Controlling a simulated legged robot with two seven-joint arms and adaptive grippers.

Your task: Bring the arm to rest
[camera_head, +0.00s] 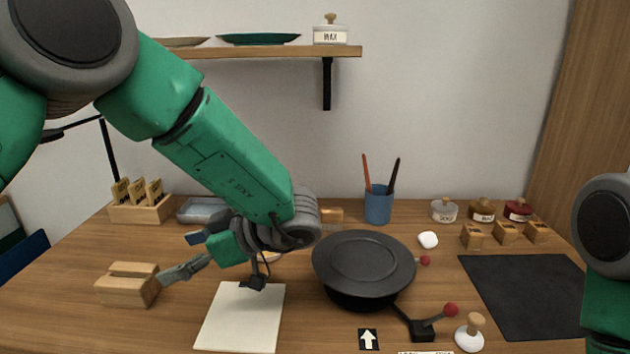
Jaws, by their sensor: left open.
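My left arm reaches in from the upper left, over the wooden table (70,300). Its left gripper (218,274) is open, with its fingers spread to the left and downward. No object shows between the fingers. The gripper is above the back of a white sheet (240,325) and to the right of a slotted wooden block (128,284). I cannot tell whether a fingertip touches the sheet. The wrist hides part of the table behind it. My right arm shows only at the right edge, and its gripper is out of view.
A round black pan-like turntable (364,265) with red-knobbed levers stands right of the gripper. Behind are a blue cup (378,206) with brushes, a grey tray (203,210) and a card rack (141,209). A dark mat (525,295) lies right. A shelf (270,51) hangs above.

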